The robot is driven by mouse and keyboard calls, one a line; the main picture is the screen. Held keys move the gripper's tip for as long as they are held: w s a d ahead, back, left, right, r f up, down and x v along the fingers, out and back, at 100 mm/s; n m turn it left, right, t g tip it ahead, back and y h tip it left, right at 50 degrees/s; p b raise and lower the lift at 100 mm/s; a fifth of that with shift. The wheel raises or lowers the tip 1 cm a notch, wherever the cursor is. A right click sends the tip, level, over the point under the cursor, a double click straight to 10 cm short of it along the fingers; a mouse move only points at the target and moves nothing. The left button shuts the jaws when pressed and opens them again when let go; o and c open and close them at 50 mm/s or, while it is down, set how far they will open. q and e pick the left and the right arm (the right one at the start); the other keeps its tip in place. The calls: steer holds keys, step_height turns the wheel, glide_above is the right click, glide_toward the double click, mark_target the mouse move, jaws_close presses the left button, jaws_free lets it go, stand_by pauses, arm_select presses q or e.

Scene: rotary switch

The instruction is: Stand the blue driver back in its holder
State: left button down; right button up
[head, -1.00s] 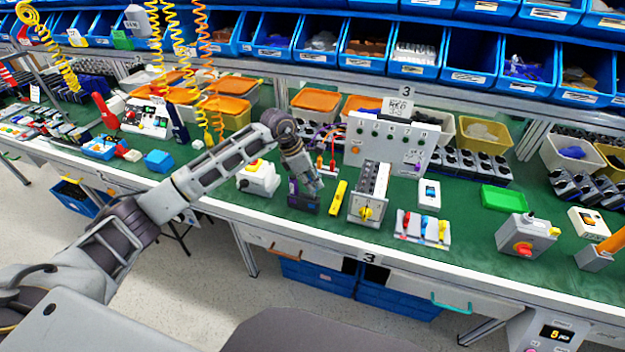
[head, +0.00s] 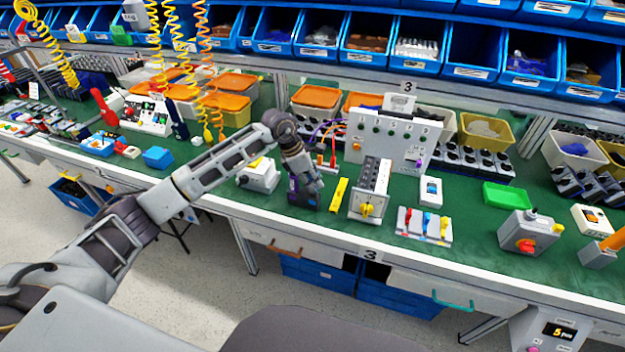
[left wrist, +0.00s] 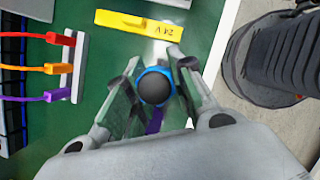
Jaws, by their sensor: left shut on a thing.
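The blue driver (left wrist: 155,70) shows end-on in the left wrist view, as a dark round cap inside a blue ring. My left gripper (head: 311,188) is shut on it, with one finger on each side, and also shows in the left wrist view (left wrist: 140,98). In the head view the gripper hides most of the driver. A dark block (head: 304,202), which looks like the holder, stands on the green bench directly under the gripper. A purple part (left wrist: 154,121) shows below the driver. I cannot tell how far the driver is in the holder. My right gripper is not in view.
A yellow block (head: 339,195) lies just right of the gripper. A white switch box (head: 259,176) stands to its left, and a grey unit with a yellow knob (head: 368,209) to its right. A panel with coloured leads (head: 388,140) stands behind. The bench's front edge is close.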

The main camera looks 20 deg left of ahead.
arm_select(q)
steer(key=shift+f+b, duration=0.4)
steer(key=shift+f, duration=0.25)
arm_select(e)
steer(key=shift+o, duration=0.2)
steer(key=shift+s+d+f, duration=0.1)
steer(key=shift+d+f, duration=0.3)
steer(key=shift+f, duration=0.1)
arm_select(q)
steer(key=shift+f+b, duration=0.4)
steer(key=shift+f, duration=0.1)
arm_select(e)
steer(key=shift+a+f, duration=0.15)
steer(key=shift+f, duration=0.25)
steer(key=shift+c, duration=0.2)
arm_select(q)
steer(key=c, duration=1.1)
jaws_free()
steer(key=shift+c, duration=0.2)
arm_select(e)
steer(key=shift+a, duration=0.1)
arm_select(q)
steer(key=v, duration=0.8)
